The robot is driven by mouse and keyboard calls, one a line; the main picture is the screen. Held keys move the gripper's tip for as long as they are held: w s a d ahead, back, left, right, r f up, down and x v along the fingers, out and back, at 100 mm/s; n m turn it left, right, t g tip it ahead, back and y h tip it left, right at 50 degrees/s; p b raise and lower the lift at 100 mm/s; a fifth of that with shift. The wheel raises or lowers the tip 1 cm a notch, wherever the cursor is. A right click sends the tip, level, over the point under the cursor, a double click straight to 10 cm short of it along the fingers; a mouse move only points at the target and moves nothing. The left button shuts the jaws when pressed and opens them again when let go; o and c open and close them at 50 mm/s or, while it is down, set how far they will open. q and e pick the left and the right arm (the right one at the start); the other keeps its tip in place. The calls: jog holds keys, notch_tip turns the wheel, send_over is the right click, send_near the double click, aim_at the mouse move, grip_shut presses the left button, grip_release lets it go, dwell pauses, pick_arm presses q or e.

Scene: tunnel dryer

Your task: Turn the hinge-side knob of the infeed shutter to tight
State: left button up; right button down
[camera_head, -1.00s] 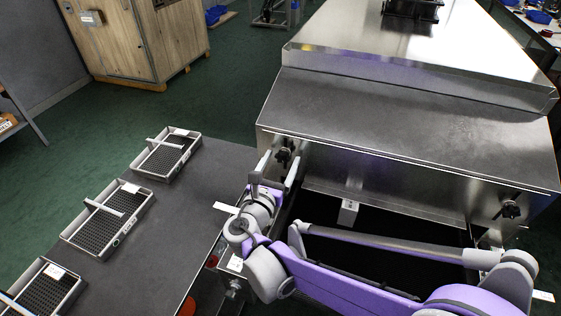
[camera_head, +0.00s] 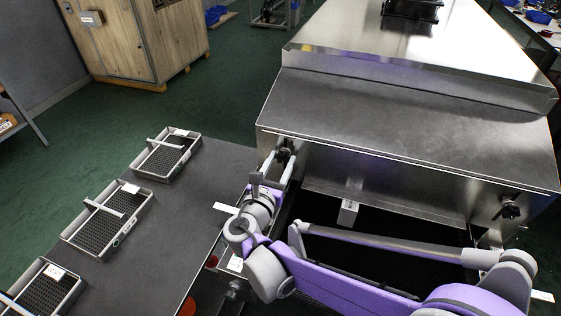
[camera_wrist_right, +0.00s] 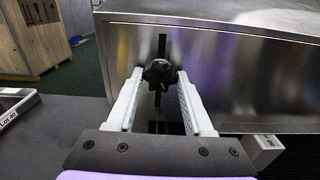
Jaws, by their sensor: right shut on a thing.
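The infeed shutter (camera_head: 400,180) is the shiny steel front panel under the dryer's hood. A black lobed knob (camera_head: 285,155) sits at its left end, on a dark vertical slot. A second black knob (camera_head: 510,210) sits at its right end. I cannot tell from a visible hinge which is the hinge side. My right gripper (camera_head: 280,158) is at the left knob. In the right wrist view, its two pale fingers (camera_wrist_right: 160,78) are shut on the left knob (camera_wrist_right: 160,72), one on each side. My left gripper is not in view.
A grey table (camera_head: 175,235) with several mesh trays, one at the back (camera_head: 140,172), stands on the left. The dark opening (camera_head: 385,235) lies below the shutter, with a small white block (camera_head: 347,214) at its edge. A wooden cabinet (camera_head: 135,40) stands far behind.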

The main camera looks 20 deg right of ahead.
jog(key=m+p, duration=0.1)
jog(key=m, duration=0.4)
jog(key=shift+m, duration=0.4)
jog(key=m+p, duration=0.1)
jog(key=m, duration=0.4)
jog(key=shift+a, duration=0.1)
jog(key=m+p, duration=0.1)
jog(key=m, duration=0.6)
jog(key=shift+r, duration=0.1)
jog(key=m+p, duration=0.1)
jog(key=m, duration=0.4)
jog(key=shift+m, duration=0.3)
jog(key=shift+c, duration=1.5)
grip_release()
